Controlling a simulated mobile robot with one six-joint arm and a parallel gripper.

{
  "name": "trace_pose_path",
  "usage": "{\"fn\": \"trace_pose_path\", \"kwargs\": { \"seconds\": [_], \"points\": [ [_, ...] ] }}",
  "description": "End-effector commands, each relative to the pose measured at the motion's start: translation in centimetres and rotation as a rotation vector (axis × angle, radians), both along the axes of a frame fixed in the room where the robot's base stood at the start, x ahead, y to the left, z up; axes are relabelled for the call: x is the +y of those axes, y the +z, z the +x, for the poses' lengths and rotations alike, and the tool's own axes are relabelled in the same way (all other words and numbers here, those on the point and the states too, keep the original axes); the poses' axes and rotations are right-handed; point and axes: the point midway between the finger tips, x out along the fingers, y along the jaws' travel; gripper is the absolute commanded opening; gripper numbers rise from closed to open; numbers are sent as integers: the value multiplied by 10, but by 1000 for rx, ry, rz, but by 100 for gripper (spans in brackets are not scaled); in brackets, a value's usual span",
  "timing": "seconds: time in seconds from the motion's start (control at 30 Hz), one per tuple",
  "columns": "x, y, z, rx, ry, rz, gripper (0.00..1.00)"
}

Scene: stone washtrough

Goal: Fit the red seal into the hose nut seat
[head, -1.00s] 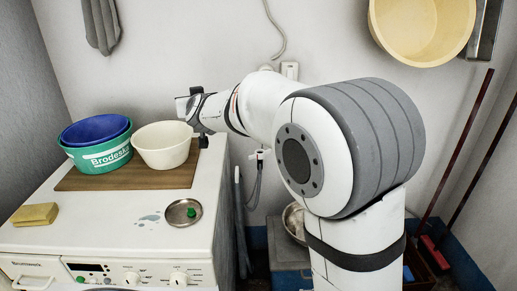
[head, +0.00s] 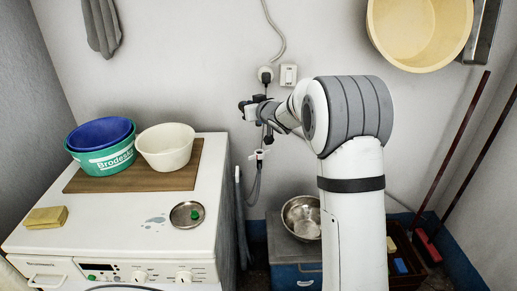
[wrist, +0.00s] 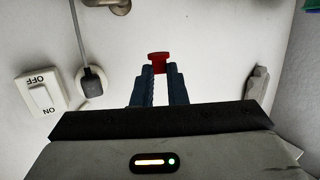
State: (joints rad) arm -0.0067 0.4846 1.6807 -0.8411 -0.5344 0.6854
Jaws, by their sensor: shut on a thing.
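My gripper (wrist: 159,70) shows its two dark blue fingers in the wrist view, shut on the red seal (wrist: 159,57) at their tips. In the head view my gripper (head: 268,138) hangs in front of the back wall, right of the washing machine, and the seal cannot be made out there. A white tap-like fitting (head: 260,154) is just below the gripper, with a grey hose (head: 254,183) hanging under it. I cannot make out the hose nut or its seat in either view.
The washing machine (head: 140,232) carries a board (head: 98,182) with tubs, a yellow sponge (head: 46,217) and a metal dish (head: 180,222) with a green piece (head: 195,214). A steel bowl (head: 301,218) stands low right. A switch (wrist: 42,96) and plug (wrist: 93,82) are on the wall.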

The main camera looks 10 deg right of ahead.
Motion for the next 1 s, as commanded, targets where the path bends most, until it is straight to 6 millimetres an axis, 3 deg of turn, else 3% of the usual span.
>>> {"fn": "trace_pose_path", "kwargs": {
  "seconds": [0.03, 0.1, 0.23, 0.37, 0.7, 0.8, 1.0],
  "points": [
    [-18, -3, 4, 2, -5, 0, 0],
    [-33, -9, 6, 0, -6, 1, 0],
    [-48, -20, 8, 0, -7, 0, 0],
    [-50, -44, 8, 2, -7, 1, 0],
    [-50, -131, 7, 1, -8, 0, 0],
    [-50, -148, 7, 0, -8, -1, 0],
    [-50, -163, 8, -2, -8, -1, 0]
  ]
}}
